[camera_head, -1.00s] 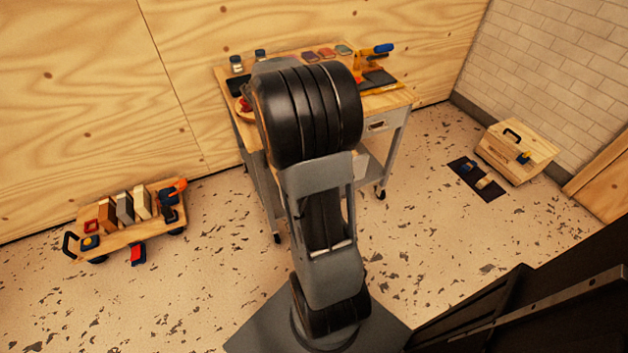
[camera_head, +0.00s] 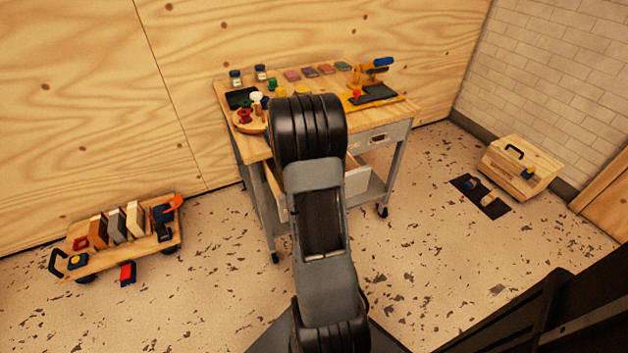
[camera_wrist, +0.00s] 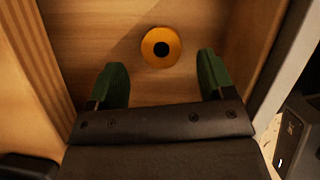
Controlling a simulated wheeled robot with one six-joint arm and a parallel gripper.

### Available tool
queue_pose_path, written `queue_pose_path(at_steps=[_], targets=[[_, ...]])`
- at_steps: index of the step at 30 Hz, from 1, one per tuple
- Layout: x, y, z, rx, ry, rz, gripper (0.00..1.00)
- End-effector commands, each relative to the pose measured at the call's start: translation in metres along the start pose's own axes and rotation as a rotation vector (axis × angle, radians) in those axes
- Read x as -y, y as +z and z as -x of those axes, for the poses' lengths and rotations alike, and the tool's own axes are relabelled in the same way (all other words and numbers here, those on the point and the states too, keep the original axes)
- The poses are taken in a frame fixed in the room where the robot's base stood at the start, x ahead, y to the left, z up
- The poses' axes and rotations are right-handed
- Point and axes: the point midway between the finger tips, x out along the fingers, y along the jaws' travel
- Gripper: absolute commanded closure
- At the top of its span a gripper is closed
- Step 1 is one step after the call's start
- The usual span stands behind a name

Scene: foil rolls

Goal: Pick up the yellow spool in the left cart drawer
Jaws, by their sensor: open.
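The yellow spool (camera_wrist: 161,47) shows in the wrist view as a yellow-orange disc with a dark centre hole. It lies on the wooden floor of the open drawer (camera_wrist: 95,25). My gripper (camera_wrist: 162,80) is open, with two green fingers spread apart. The spool is beyond the fingertips, roughly centred between them, and nothing is between the fingers. In the head view the cart's drawer (camera_head: 354,172) stands pulled out, mostly hidden behind my arm. The spool and my gripper are hidden there.
The cart top (camera_head: 300,75) holds jars, coloured spools, foil pieces and a yellow-handled tool. Drawer walls stand close on both sides of my gripper. A low wooden trolley (camera_head: 105,262) is at left. A wooden toolbox (camera_head: 522,165) is at right. Floor around the cart is mostly clear.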

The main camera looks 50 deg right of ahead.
Motion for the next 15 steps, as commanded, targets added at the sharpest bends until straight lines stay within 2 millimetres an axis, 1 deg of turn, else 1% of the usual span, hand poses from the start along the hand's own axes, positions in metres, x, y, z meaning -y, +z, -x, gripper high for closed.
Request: queue_pose_path(at_steps=[9, 12, 15], targets=[[0.002, -0.003, -0.042, -0.001, -0.002, -0.001, 0.25], [0.002, -0.003, -0.049, -0.001, -0.001, 0.000, 0.25], [0.002, -0.002, -0.049, -0.001, 0.000, 0.000, 0.25]])
